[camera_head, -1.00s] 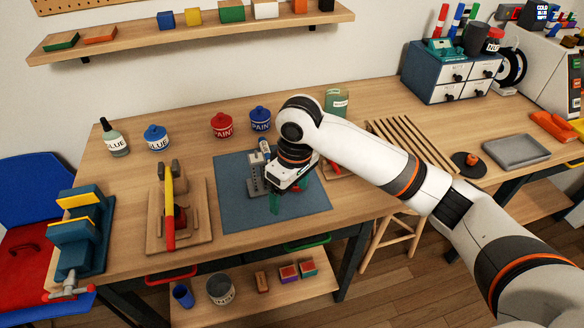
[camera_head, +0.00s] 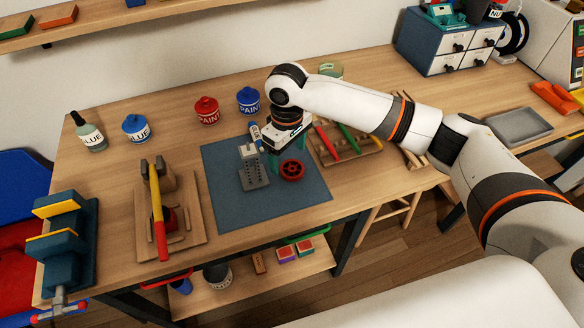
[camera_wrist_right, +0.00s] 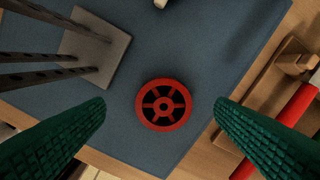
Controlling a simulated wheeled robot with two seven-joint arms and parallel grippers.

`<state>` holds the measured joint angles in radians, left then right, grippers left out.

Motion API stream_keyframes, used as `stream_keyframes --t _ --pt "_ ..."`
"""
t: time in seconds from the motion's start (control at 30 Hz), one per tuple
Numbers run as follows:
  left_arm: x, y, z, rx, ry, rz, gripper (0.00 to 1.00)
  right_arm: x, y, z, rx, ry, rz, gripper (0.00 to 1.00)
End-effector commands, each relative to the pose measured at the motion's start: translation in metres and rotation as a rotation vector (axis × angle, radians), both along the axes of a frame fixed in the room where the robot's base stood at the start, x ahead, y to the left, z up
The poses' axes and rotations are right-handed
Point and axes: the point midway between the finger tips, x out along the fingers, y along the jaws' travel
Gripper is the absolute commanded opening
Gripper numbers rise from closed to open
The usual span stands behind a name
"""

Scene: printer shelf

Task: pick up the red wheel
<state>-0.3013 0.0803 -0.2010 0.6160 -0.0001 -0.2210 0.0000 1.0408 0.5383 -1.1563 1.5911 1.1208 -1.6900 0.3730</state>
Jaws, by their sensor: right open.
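The red wheel (camera_head: 292,170) lies flat on the blue-grey mat (camera_head: 228,205), right of a grey metal stand (camera_head: 252,170). In the right wrist view the wheel (camera_wrist_right: 163,104) shows its spokes and hub from above. My right gripper (camera_head: 284,158) is over the mat just behind and above the wheel. Its green fingers are spread wide in the right wrist view (camera_wrist_right: 160,112), one on each side of the wheel, with nothing between them touching it. My left gripper is not in view.
Right of the mat is a wooden rack (camera_head: 345,145) with red and green tools. Left is a wooden block (camera_head: 165,215) with a red and yellow tool. Paint pots (camera_head: 207,110) and glue bottles stand behind. The mat's front part is clear.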

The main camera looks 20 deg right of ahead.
Motion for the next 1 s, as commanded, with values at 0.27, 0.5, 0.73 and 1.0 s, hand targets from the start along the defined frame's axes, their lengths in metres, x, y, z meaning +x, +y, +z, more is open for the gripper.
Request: stream_keyframes --t 0.27,0.5,0.73,1.0 --pt "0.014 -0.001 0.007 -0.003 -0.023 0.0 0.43 0.0 -0.005 -0.037 -0.001 0.001 -0.001 0.78" --pt "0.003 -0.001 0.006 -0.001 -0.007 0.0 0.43 0.0 -0.005 -0.04 0.0 0.0 0.0 0.78" --pt "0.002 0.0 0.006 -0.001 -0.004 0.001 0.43 0.0 -0.005 -0.04 -0.001 -0.001 0.0 0.45" --pt "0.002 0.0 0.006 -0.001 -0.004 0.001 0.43 0.0 -0.005 -0.039 -0.001 -0.001 0.0 0.3"
